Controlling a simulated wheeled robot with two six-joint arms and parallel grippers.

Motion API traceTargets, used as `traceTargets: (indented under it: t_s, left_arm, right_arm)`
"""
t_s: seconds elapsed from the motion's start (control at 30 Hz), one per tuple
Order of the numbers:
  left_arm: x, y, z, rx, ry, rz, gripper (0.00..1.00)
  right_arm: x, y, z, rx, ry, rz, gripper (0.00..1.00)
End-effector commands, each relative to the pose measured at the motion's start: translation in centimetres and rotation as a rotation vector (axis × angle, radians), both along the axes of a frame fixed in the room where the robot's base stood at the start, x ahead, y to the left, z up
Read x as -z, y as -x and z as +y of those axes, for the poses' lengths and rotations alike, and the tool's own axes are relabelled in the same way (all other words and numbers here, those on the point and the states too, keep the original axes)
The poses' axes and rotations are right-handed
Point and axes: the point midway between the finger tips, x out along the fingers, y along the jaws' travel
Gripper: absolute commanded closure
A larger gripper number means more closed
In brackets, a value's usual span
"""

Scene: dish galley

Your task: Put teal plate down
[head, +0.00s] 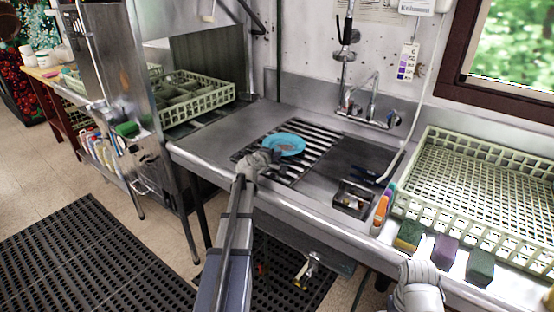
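The teal plate (285,143) lies over the slatted rack (318,143) at the sink, with a brownish smudge near its middle. I cannot tell whether it rests on the slats or is held just above them. My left gripper (268,160) is at the plate's near left edge, touching or very close to it. Its fingers are small and partly hidden, so their opening does not show.
A large pale green dish rack (440,205) stands on the right counter. Sponges (445,248) and an orange bottle (381,212) line its near side. A small metal caddy (353,198) sits left of them. Another rack (222,94) is at the left. The faucet (370,112) rises behind the sink.

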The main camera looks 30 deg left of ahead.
Motion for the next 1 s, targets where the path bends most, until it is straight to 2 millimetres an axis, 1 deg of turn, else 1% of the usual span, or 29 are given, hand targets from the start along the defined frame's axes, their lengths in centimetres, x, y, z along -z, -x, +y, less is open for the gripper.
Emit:
traceTargets:
  t_s: [0.1, 0.2, 0.23, 0.3, 0.33, 0.53, 0.63, 0.77, 1.0]
  left_arm:
    - [-0.1, 0.0, 0.0, 0.0, 0.0, 0.0, 1.0]
    - [0.3, 0.0, 0.0, 0.0, 0.0, 0.0, 1.0]
    - [0.2, 0.0, 0.0, 0.0, 0.0, 0.0, 0.92]
    - [0.1, 0.0, 0.0, 0.0, 0.0, 0.0, 0.84]
    - [0.1, 0.0, 0.0, 0.0, 0.0, 0.0, 0.83]
    - [0.1, 0.0, 0.0, 0.0, 0.0, 0.0, 0.83]
    - [-0.3, 0.0, 0.0, 0.0, 0.0, 0.0, 0.83]
    - [-1.0, 1.9, -0.3, -0.002, -0.001, 0.0, 0.83]
    - [-2.9, 6.7, -0.9, -0.002, 0.0, 0.0, 0.83]
  right_arm:
    - [0.0, 0.0, 0.0, 0.0, 0.0, 0.0, 0.5]
    - [0.3, 0.0, 0.0, 0.0, 0.0, 0.0, 0.5]
    - [0.2, 0.0, 0.0, 0.0, 0.0, 0.0, 0.5]
    - [0.1, 0.0, 0.0, 0.0, 0.0, 0.0, 0.5]
    - [0.1, 0.0, 0.0, 0.0, 0.0, 0.0, 0.5]
    - [0.1, 0.0, 0.0, 0.0, 0.0, 0.0, 0.5]
    - [-0.3, 0.0, 0.0, 0.0, 0.0, 0.0, 0.5]
    - [-1.0, 0.0, 0.0, 0.0, 0.0, 0.0, 0.5]
    - [-2.9, 0.0, 0.0, 0.0, 0.0, 0.0, 0.5]
